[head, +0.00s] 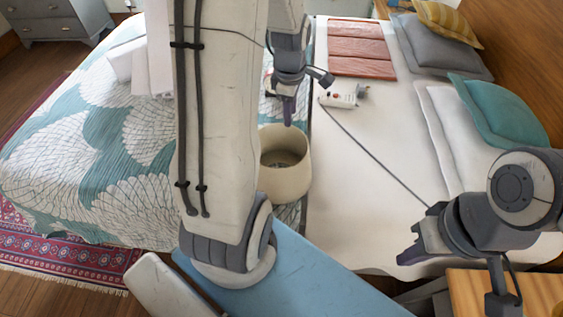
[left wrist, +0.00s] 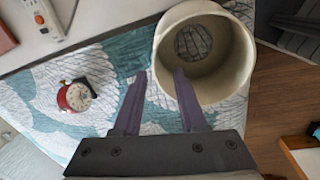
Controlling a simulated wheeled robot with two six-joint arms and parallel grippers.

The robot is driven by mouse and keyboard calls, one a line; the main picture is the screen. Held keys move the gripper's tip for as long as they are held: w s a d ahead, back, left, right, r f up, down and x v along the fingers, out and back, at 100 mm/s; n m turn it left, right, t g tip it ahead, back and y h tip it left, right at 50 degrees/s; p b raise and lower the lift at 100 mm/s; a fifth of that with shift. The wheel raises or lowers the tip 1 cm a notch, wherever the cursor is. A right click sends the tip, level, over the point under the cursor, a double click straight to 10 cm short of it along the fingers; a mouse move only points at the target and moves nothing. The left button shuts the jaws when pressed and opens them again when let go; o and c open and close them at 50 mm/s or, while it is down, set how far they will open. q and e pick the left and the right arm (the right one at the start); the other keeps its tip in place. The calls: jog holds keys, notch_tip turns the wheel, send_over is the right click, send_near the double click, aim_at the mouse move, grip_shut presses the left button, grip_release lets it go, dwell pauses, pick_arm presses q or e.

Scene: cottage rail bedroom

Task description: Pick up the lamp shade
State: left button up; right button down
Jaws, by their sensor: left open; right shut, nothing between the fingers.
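The lamp shade is a cream, round, open-topped piece (head: 294,184) on the bed near the middle of the head view, partly hidden behind my left arm. In the left wrist view the lamp shade (left wrist: 236,77) is at the upper right, with its open mouth and a dark wire-like pattern inside visible. My left gripper (head: 288,115) is open and points down just beyond the shade. In the left wrist view its fingers (left wrist: 158,76) are apart, one tip overlapping the shade's near-left edge; I cannot tell whether they touch. My right gripper (head: 411,250) is shut and empty, away to the right.
A red alarm clock (left wrist: 75,96) lies on the teal patterned bedding (left wrist: 112,61). A white power strip (head: 339,98) with a dark cord lies on the pale sheet (head: 345,190). Pillows (head: 505,112) are at the right. A wooden surface (head: 475,283) is at the lower right.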

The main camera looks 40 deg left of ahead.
aim_at(283, 137)
pick_arm(q)
jog(key=a+f+n, duration=0.1)
jog(key=a+f, duration=0.1)
jog(key=shift+s+a+n, duration=0.1)
jog(key=shift+a+n, duration=0.3)
jog(key=f, duration=0.3)
jog(key=shift+w+a+f, duration=0.1)
jog(key=shift+w+f, duration=0.1)
jog(key=shift+f, duration=0.1)
jog(key=f, duration=0.3)
jog(key=w+f, duration=0.1)
jog(key=f, duration=0.1)
jog(key=shift+f+b, duration=0.35)
grip_shut()
dwell(0.4)
